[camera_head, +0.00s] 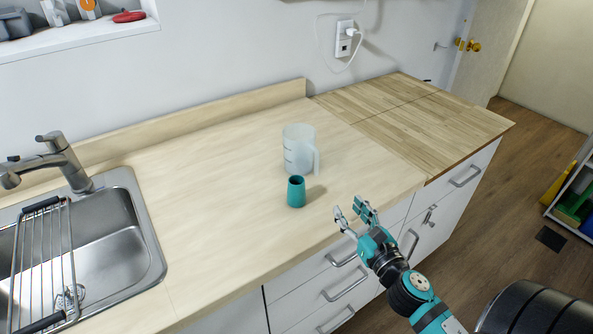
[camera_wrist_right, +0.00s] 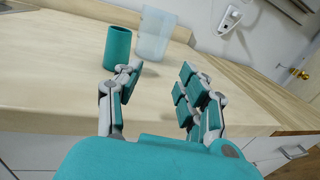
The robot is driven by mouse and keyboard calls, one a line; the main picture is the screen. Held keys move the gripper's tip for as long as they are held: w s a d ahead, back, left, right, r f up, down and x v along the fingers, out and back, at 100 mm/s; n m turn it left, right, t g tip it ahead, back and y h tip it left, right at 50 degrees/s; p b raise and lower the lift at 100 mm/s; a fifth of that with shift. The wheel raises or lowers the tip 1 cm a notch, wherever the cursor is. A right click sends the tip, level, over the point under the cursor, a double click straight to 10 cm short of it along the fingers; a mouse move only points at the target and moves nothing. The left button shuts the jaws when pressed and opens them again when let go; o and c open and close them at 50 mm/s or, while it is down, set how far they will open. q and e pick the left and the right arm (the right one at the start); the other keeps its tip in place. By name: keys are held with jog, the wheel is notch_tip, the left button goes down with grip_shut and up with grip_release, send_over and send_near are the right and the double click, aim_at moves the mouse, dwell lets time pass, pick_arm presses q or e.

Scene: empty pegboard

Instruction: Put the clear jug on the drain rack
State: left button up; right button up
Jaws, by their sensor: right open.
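The clear jug (camera_head: 298,150) stands upright on the wooden counter, its handle on the right side. The drain rack (camera_head: 38,262), of metal wires with dark end bars, lies over the left part of the sink. My right gripper (camera_head: 352,214) is open and empty near the counter's front edge, to the right of and nearer than the jug, apart from it. In the right wrist view its fingers (camera_wrist_right: 155,88) are spread with nothing between them. My left gripper is not in view.
A teal cup (camera_head: 296,192) stands just in front of the jug. The sink (camera_head: 140,225) with its faucet (camera_head: 62,160) is at the left. The counter (camera_head: 215,185) between sink and jug is clear. A power cord hangs from the wall outlet (camera_head: 344,38).

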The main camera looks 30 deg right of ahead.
jog(key=w, duration=0.2)
jog(key=w+d+p, duration=0.1)
jog(key=shift+w+d, duration=0.2)
jog(key=shift+w, duration=0.2)
jog(key=p, duration=0.2)
send_near(318, 167)
jog(key=shift+w+d+f, duration=0.1)
jog(key=shift+w+d, duration=0.2)
jog(key=shift+w, duration=0.25)
jog(key=shift+w+d+f, duration=0.1)
jog(key=shift+w+d, duration=0.2)
jog(key=shift+w, duration=0.25)
jog(key=w, duration=0.3)
jog(key=shift+w+d, duration=0.1)
jog(key=shift+w, duration=0.2)
jog(key=shift+w+r+p, duration=0.1)
jog(key=shift+w+p, duration=0.25)
jog(key=shift+p, duration=0.05)
jog(key=w+p, duration=0.1)
jog(key=w, duration=0.2)
jog(key=shift+w+r, duration=0.15)
jog(key=shift+w, duration=0.55)
grip_shut()
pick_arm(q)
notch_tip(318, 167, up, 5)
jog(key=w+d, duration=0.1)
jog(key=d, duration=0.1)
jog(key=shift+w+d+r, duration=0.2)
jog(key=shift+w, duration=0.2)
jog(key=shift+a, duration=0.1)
